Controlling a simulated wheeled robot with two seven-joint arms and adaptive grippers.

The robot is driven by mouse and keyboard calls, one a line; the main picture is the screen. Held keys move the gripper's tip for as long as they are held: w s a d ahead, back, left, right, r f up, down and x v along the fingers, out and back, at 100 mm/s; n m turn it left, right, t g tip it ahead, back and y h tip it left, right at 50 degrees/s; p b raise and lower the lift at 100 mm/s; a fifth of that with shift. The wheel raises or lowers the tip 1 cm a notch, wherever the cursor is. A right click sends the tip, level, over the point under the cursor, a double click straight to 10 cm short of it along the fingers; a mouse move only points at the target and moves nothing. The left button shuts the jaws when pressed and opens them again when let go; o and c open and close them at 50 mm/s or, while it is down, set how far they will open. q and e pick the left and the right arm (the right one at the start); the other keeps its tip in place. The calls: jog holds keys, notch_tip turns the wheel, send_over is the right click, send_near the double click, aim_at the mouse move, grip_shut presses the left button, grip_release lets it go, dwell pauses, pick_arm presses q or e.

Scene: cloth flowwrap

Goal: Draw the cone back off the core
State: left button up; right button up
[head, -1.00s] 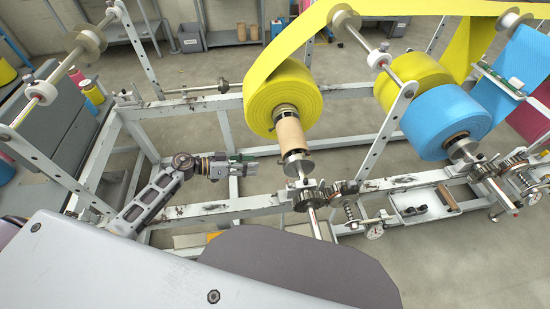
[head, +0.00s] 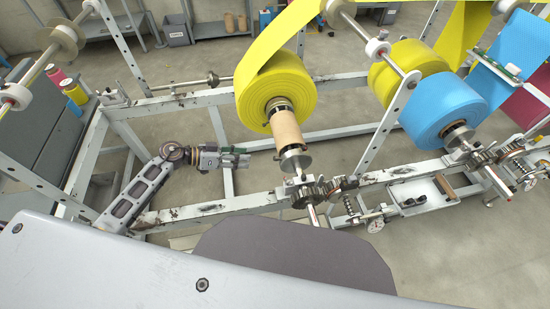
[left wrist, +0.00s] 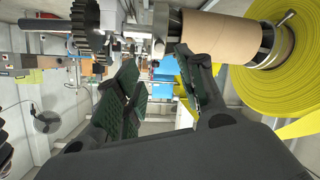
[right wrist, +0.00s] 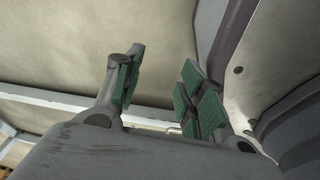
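A brown cardboard core (head: 287,130) sticks out of the front of a yellow film roll (head: 262,92) on a shaft. A metal cone (head: 295,161) with a flange sits at the core's front end; I cannot tell how deep it is in. My left gripper (head: 245,158) is left of the cone, apart from it. In the left wrist view the core (left wrist: 220,36) and the cone (left wrist: 174,22) show beyond the fingers. The left gripper's fingers (left wrist: 158,78) are spread and empty. My right gripper (right wrist: 160,85) is open and empty over floor, outside the head view.
A toothed gear (head: 305,195) sits on the front rail (head: 215,208) below the cone. A blue roll (head: 442,108) and another yellow roll (head: 400,62) stand to the right. An upright post (head: 385,125) rises between them and the core. Open floor shows left of the core.

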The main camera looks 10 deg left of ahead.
aim_at(274, 158)
pick_arm(q)
jog(key=b+x, duration=0.1)
jog(key=x, duration=1)
jog(key=shift+d+b, duration=0.15)
jog(key=shift+b, duration=0.25)
jog(key=shift+w+d+f, duration=0.3)
jog(key=shift+d, duration=0.3)
jog(key=shift+w+d, duration=0.1)
jog(key=shift+d, duration=0.1)
jog(key=shift+w+d+f, duration=0.1)
jog(key=shift+d+f, duration=0.05)
jog(key=shift+d, duration=0.05)
pick_arm(e)
jog(key=w+a, duration=0.1)
jog(key=w, duration=0.1)
jog(key=w+a+r, duration=0.1)
jog(key=w, duration=0.1)
jog(key=shift+a, duration=0.35)
pick_arm(q)
grip_shut()
pick_arm(e)
jog(key=shift+d, duration=0.4)
